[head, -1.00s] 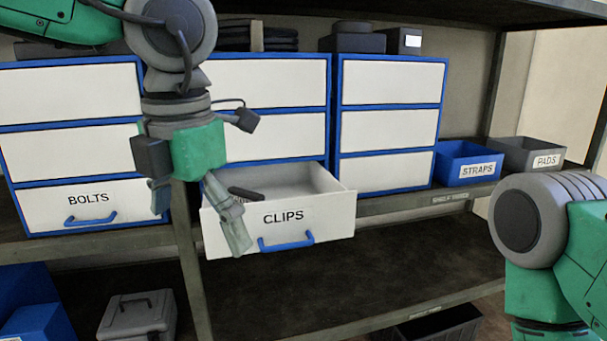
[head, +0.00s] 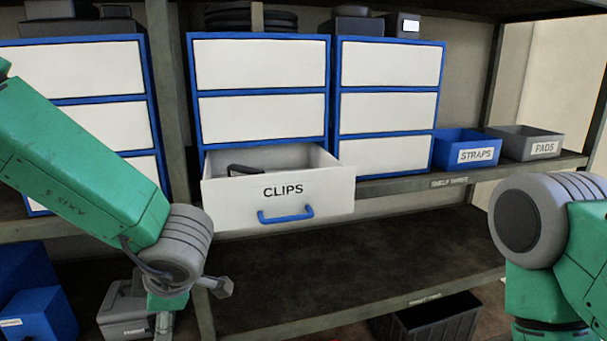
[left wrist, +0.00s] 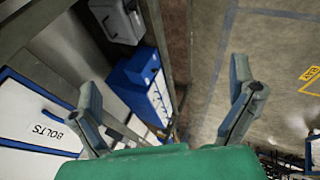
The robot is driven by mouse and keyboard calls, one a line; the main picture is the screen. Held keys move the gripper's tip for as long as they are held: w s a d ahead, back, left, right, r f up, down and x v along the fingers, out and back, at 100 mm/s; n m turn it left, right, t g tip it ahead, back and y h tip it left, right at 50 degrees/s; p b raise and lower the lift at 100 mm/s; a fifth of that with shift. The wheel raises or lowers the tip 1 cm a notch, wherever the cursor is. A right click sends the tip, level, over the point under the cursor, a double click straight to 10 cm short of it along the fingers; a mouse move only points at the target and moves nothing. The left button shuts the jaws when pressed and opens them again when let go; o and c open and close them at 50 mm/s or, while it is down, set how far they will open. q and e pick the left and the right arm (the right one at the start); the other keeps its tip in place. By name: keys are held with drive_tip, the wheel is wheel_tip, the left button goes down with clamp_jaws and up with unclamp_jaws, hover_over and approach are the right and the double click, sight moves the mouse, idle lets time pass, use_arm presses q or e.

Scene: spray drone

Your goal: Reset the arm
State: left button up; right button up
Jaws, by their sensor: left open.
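My left arm (head: 75,165) comes in from the left in the head view, bent down at the wrist. Its gripper hangs at the bottom edge of that view, mostly cut off. In the left wrist view my left gripper (left wrist: 168,85) has its two fingers spread wide with nothing between them. It points down past the shelf front towards the floor. My right arm (head: 555,250) shows at the right edge of the head view; its gripper is out of view.
The CLIPS drawer (head: 335,190) stands pulled out, with a dark item (head: 243,170) inside. A blue STRAPS bin (head: 455,153) and a grey PADS bin (head: 515,145) stand to its right. A grey case (head: 122,312) and blue bins (head: 35,300) are below left. The BOLTS drawer (left wrist: 45,135) is shut.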

use_arm(q)
drive_tip(key=s+a+f+m+h+b, duration=0.15)
drive_tip(key=f+m, duration=0.25)
drive_tip(key=f, duration=0.4)
drive_tip(key=s+a+f+m+t+b, duration=0.1)
drive_tip(key=s+f+m+b, duration=0.2)
drive_tip(key=f, duration=0.5)
drive_tip(key=s+a+f+m, duration=0.1)
drive_tip(key=s+f+m, duration=0.2)
drive_tip(key=f+m, duration=0.4)
drive_tip(key=s+f+m+g+h+b, duration=0.2)
drive_tip(key=s+f+m, duration=0.2)
drive_tip(key=s, duration=0.6)
drive_tip(key=s+f+m+g+h+b, duration=0.2)
drive_tip(key=s+f+m, duration=0.3)
drive_tip(key=s+f, duration=0.4)
drive_tip(key=shift+s+a+f+g, duration=0.3)
drive_tip(key=shift+s+a, duration=0.1)
use_arm(e)
wheel_tip(320, 180, down, 10)
drive_tip(key=shift+r, duration=0.2)
use_arm(q)
drive_tip(key=shift+w, duration=0.15)
use_arm(e)
drive_tip(key=shift+w, duration=0.1)
